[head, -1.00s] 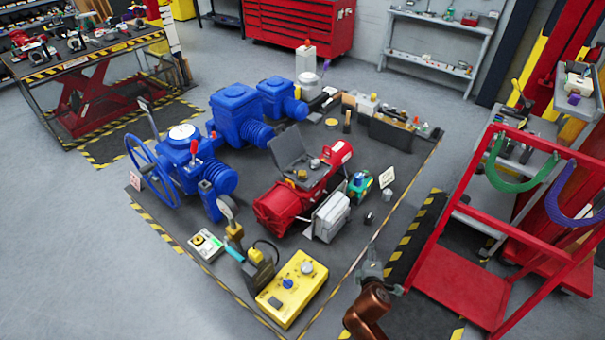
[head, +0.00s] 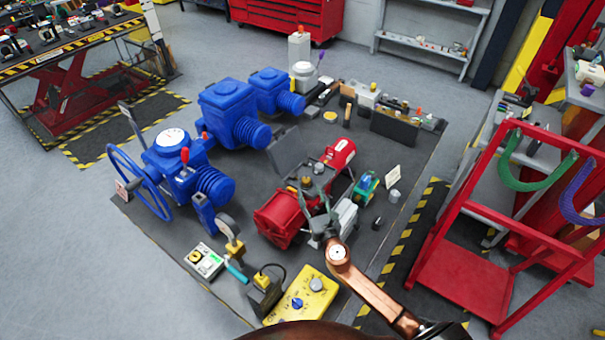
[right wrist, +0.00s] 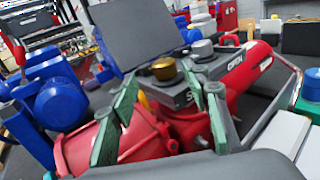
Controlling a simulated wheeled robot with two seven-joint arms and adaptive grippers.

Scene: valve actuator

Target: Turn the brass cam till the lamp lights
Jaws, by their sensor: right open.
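The brass cam (right wrist: 164,68) is a short gold cylinder on a grey box (right wrist: 205,75) on top of the red actuator (right wrist: 120,145). In the head view the cam (head: 306,182) is small, just beyond my right gripper (head: 315,198). In the right wrist view my open right gripper (right wrist: 163,85) has green-padded fingers on both sides of the cam's line of sight. The fingers look empty; contact with the cam cannot be told. A grey knob (right wrist: 201,48) sits beside the cam. I cannot make out a lit lamp. My left gripper is not in view.
A dark raised lid (right wrist: 148,32) stands behind the cam. Blue actuators (head: 225,110) stand to the left. A yellow control box (head: 302,297) is on the near mat and a white box (head: 345,215) is close to my right gripper. A red cart (head: 460,270) stands at right.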

